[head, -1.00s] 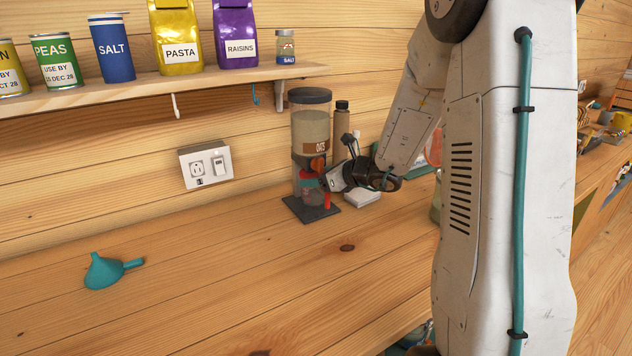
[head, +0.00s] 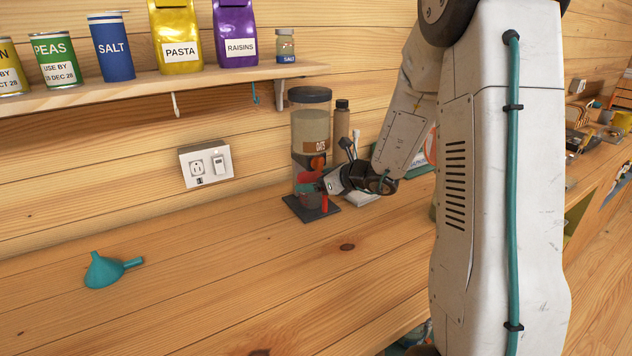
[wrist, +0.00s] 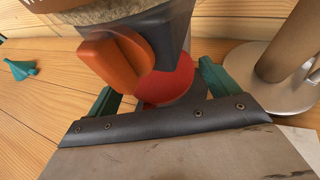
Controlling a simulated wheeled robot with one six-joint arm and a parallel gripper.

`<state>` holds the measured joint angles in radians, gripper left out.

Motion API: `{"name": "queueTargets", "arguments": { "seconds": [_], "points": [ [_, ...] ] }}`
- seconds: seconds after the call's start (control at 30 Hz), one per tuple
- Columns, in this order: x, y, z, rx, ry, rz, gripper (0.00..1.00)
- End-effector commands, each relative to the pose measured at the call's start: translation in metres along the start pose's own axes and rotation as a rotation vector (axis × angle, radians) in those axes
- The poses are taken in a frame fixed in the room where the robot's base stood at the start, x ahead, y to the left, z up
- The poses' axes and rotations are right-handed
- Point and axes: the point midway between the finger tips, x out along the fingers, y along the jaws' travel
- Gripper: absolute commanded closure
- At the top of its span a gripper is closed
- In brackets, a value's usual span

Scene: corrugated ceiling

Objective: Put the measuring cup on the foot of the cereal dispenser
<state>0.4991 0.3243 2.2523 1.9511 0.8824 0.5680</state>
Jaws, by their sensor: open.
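The cereal dispenser (head: 310,128) stands upright on the wooden counter, with a dark flat foot (head: 328,212) and an orange knob (wrist: 120,62). The red measuring cup (wrist: 172,82) shows below the spout in the wrist view, partly hidden by the knob and my gripper. Red parts of it (head: 325,202) also show low at the dispenser in the head view. My gripper (wrist: 158,88) is open, its teal fingers on either side of the cup. It reaches in from the right in the head view (head: 312,186). I cannot tell whether the cup's underside touches the foot.
A brown bottle (head: 341,122) stands behind the dispenser, near a round metal base (wrist: 285,78) with a post. A teal funnel (head: 105,270) lies far left. A shelf (head: 150,92) with cans and bags runs above. The counter's front middle is clear.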

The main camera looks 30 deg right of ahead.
Motion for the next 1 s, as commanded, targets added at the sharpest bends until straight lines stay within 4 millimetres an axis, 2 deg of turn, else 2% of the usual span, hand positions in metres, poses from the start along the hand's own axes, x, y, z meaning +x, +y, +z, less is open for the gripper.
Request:
{"name": "queueTargets", "arguments": {
  "seconds": [0.5, 0.67, 0.73, 0.77, 0.87, 0.97, 1.0],
  "points": [
    [-0.1, -0.001, 0.0, 0.0, 0.0, -0.004, 0.13],
    [-0.115, 0.001, 0.0, -0.003, 0.0, 0.0, 0.13],
    [-0.117, 0.009, 0.004, -0.037, 0.004, 0.024, 0.13],
    [-0.117, 0.017, 0.008, -0.07, 0.009, 0.045, 0.13],
    [-0.117, 0.065, 0.025, -0.268, 0.034, 0.175, 0.13],
    [-0.128, 0.138, 0.039, -0.595, 0.068, 0.382, 0.13],
    [-0.137, 0.168, 0.041, -0.746, 0.081, 0.475, 0.13]
  ]
}}
